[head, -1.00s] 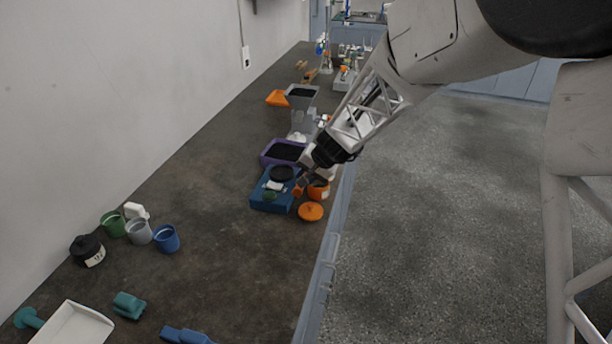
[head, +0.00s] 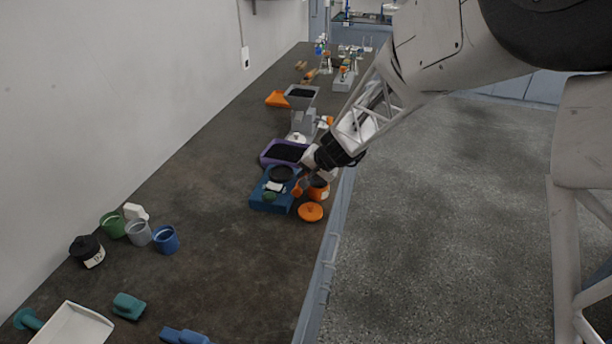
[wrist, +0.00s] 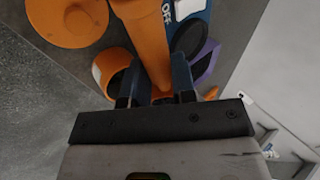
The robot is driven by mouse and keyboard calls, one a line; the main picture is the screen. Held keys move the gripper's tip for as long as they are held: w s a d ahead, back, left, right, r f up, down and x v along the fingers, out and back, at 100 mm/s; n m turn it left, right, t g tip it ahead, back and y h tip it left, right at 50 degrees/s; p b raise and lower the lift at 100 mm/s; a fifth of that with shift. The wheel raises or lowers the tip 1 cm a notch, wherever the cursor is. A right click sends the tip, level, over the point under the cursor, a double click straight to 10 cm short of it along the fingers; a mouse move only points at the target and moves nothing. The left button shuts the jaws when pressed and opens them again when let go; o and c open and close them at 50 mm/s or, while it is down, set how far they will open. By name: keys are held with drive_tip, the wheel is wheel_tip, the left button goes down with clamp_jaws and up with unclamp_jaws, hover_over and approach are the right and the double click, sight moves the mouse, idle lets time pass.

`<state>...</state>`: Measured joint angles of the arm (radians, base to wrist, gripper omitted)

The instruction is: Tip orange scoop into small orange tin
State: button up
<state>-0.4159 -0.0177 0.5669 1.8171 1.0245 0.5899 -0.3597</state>
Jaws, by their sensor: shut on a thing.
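My gripper (wrist: 155,85) is shut on the orange scoop (wrist: 150,40), whose handle runs up between the fingers in the wrist view. The scoop's bowl is cut off by the top edge there, so its contents are hidden. The small orange tin (wrist: 110,66) stands left of the handle, open, with a pale label patch. In the head view my gripper (head: 306,179) is low over the bench's right edge, beside the tin (head: 320,193), which it partly covers. A round orange lid (head: 311,211) lies in front of the tin, and it also shows in the wrist view (wrist: 68,18).
A blue scale (head: 259,201) with a black pan is left of the tin. A purple tray (head: 268,153) of dark material is behind it. A grey hopper device (head: 301,97) stands farther back. Cups (head: 166,240) are at the left; mid-bench is clear.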

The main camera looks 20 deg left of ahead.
drive_tip(key=shift+y, duration=0.3)
drive_tip(key=shift+r+y, duration=0.1)
drive_tip(key=shift+y, duration=0.2)
drive_tip(key=shift+d, duration=0.1)
idle(0.5)
drive_tip(key=shift+r+y, duration=0.1)
drive_tip(key=shift+y, duration=0.6)
drive_tip(key=shift+d+y, duration=0.1)
drive_tip(key=shift+y, duration=0.2)
drive_tip(key=shift+r+y, duration=0.1)
drive_tip(key=shift+y, duration=0.2)
idle(0.3)
drive_tip(key=shift+d+y, duration=0.1)
drive_tip(key=shift+y, duration=0.2)
idle(0.6)
drive_tip(key=shift+y, duration=0.4)
